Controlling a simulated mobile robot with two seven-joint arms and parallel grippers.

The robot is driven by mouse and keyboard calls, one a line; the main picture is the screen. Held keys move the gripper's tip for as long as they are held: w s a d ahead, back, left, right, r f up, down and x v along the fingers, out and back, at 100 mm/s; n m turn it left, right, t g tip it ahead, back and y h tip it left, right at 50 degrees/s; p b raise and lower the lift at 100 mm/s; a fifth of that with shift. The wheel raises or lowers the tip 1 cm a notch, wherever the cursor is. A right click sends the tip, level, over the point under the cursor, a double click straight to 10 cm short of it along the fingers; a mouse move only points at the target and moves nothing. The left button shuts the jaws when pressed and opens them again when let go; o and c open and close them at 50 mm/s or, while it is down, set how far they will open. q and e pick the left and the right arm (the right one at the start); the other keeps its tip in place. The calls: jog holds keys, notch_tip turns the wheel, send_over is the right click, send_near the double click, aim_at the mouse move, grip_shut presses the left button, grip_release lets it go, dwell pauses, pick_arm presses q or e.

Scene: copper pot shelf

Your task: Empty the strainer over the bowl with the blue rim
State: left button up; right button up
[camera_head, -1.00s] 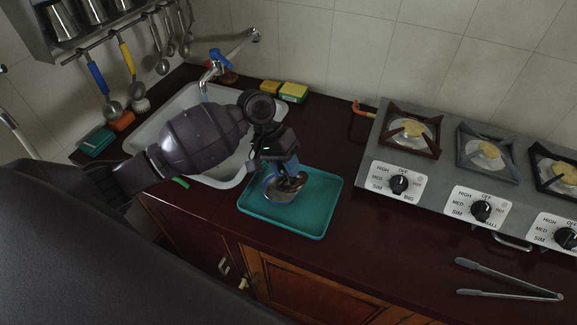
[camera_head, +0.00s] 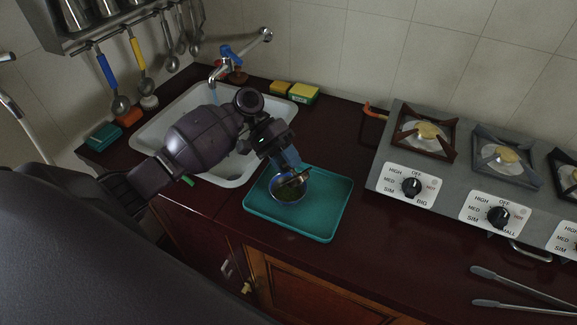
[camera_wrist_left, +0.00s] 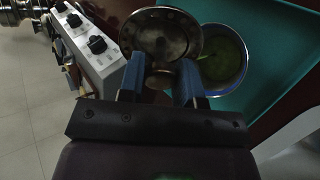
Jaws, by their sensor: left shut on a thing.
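The bowl (camera_head: 289,195) sits on the teal tray (camera_head: 325,215), with a bluish rim and dark green stuff inside. It also shows in the left wrist view (camera_wrist_left: 228,62), where the contents look green. My left gripper (camera_head: 288,167) is over the bowl's far side, its blue fingers shut on the strainer. In the left wrist view, the gripper (camera_wrist_left: 163,75) holds the round metal strainer (camera_wrist_left: 158,35) by a short stem-like part. The strainer appears tilted, beside and partly over the bowl. Whether anything remains inside it I cannot tell. My right gripper is out of view.
The sink (camera_head: 228,168) with its tap (camera_head: 238,52) is behind my left arm. The stove (camera_head: 470,165) stands right of the tray. Sponges (camera_head: 303,93) lie at the back, and tongs (camera_head: 520,290) at the front right. Dark counter between tray and tongs is clear.

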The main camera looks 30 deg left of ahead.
pick_arm(q)
jog(key=shift+w+a+f+h+b, duration=0.1)
jog(key=shift+a+h+b, duration=0.15)
jog(key=shift+h+b, duration=0.45)
jog(key=g+h+b, duration=0.1)
jog(key=h, duration=0.1)
jog(key=a+f+g+h+b, duration=0.1)
jog(key=h, duration=0.1)
jog(key=w+a+f+h+b, duration=0.1)
jog(key=h, duration=0.2)
jog(key=shift+a+f+n+g, duration=0.1)
jog(key=shift+f+n+g, duration=0.1)
jog(key=shift+n+g, duration=0.2)
dwell(0.7)
